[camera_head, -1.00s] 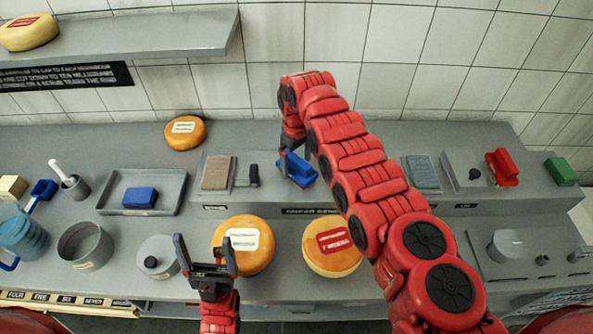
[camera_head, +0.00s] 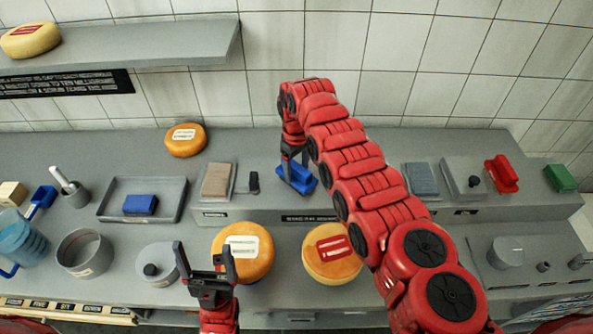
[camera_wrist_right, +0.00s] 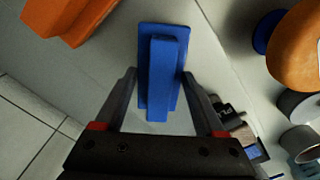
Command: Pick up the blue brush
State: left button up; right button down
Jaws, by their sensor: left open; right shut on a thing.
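The blue brush (camera_head: 299,179) lies on the raised grey shelf at the middle of the counter. In the right wrist view the blue brush (camera_wrist_right: 161,75) has a flat base and a narrower raised handle. My right gripper (camera_head: 294,163) reaches down over it and is shut on its handle; the fingers (camera_wrist_right: 157,85) stand on either side of it in the wrist view. I cannot tell whether the brush is lifted clear of the shelf. My left gripper (camera_head: 205,255) is open and empty, in front of a cheese wheel (camera_head: 246,256).
Another cheese wheel (camera_head: 333,262) stands under my right arm. A brown block (camera_head: 216,180) is left of the brush; a blue-grey block (camera_head: 422,179) and red brush (camera_head: 502,174) are to the right. A tray (camera_head: 112,212) holds a blue block (camera_head: 140,205).

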aim_at(296, 167)
notch_tip(296, 167, up, 3)
jog(key=shift+w+r, duration=0.15)
jog(key=shift+r, duration=0.05)
jog(key=shift+s+p, duration=0.35)
jog(key=shift+p, duration=0.15)
jog(key=s+a+p, duration=0.3)
jog(key=s+a, duration=0.1)
jog(key=s, duration=0.2)
jog(key=s+a+r+p, duration=0.1)
jog(key=s+a+p, duration=0.2)
jog(key=s, duration=0.4)
jog(key=shift+s+a+r+p, duration=0.25)
jog(key=shift+s+a+p, duration=0.1)
jog(key=shift+p, duration=0.1)
jog(key=c, duration=0.6)
grip_release()
jog(key=c, duration=0.6)
jog(key=shift+o, duration=0.2)
